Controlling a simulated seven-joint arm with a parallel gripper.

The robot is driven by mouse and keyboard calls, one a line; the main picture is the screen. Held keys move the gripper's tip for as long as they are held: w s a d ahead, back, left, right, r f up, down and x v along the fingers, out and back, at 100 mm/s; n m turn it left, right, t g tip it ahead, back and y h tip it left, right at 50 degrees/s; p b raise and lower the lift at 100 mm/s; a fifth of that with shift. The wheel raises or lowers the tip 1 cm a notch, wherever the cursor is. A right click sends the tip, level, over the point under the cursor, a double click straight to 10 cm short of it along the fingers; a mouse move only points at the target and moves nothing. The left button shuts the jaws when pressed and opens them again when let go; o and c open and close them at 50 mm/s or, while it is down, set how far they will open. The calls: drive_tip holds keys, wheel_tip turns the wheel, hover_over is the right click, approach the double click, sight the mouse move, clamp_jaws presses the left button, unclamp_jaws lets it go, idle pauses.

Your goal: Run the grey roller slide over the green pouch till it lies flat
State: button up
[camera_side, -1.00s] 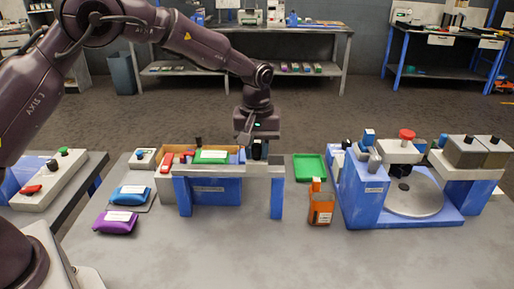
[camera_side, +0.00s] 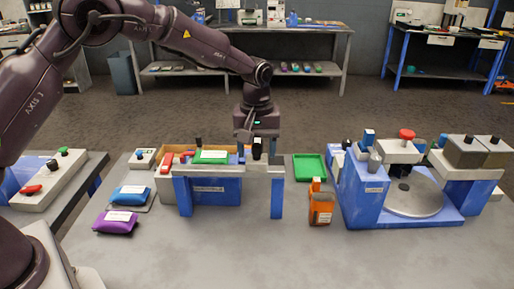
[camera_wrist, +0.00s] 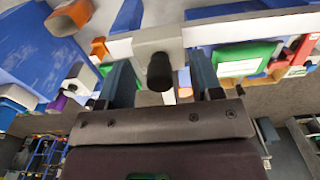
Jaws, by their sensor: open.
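The green pouch (camera_side: 211,157) with a white label lies on the blue and grey press station, left of my gripper. It also shows in the wrist view (camera_wrist: 246,54), right of the fingers. The grey roller slide (camera_wrist: 158,42) is a pale block with a black knob (camera_wrist: 159,72), on the station's rail. In the side view the knob (camera_side: 257,148) is just below my gripper (camera_side: 257,152). My gripper is open, and its two fingers (camera_wrist: 162,83) stand on either side of the knob with gaps visible. The underside of the roller is hidden.
A blue pouch (camera_side: 130,195) and a purple pouch (camera_side: 115,222) lie at the left. An orange container (camera_side: 321,209) and a green tray (camera_side: 310,167) stand right of the station. A blue machine with a round plate (camera_side: 413,196) is further right. The front tabletop is clear.

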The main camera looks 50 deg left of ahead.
drive_tip(key=shift+r, duration=2)
drive_tip(key=shift+r, duration=1.75)
drive_tip(key=shift+w+m, duration=0.1)
drive_tip(key=shift+m, duration=0.3)
drive_tip(key=shift+s+a+f+m, duration=0.1)
drive_tip(key=shift+s+f+m, duration=0.4)
drive_tip(key=shift+s, duration=0.15)
drive_tip(key=shift+s+f+m, duration=0.35)
drive_tip(key=shift+s+m, duration=0.15)
drive_tip(key=shift+s, duration=0.1)
drive_tip(key=s+a+r+m+t, duration=0.1)
drive_tip(key=s+r, duration=0.4)
drive_tip(key=s, duration=0.8)
drive_tip(key=s+a+r+m+t, duration=0.2)
drive_tip(key=s+r+m+t, duration=0.2)
drive_tip(key=s, duration=1)
drive_tip(key=shift+s+a+r+m+t, duration=0.15)
drive_tip(key=shift+s+r+m+t, duration=0.15)
drive_tip(key=shift+r+m, duration=0.45)
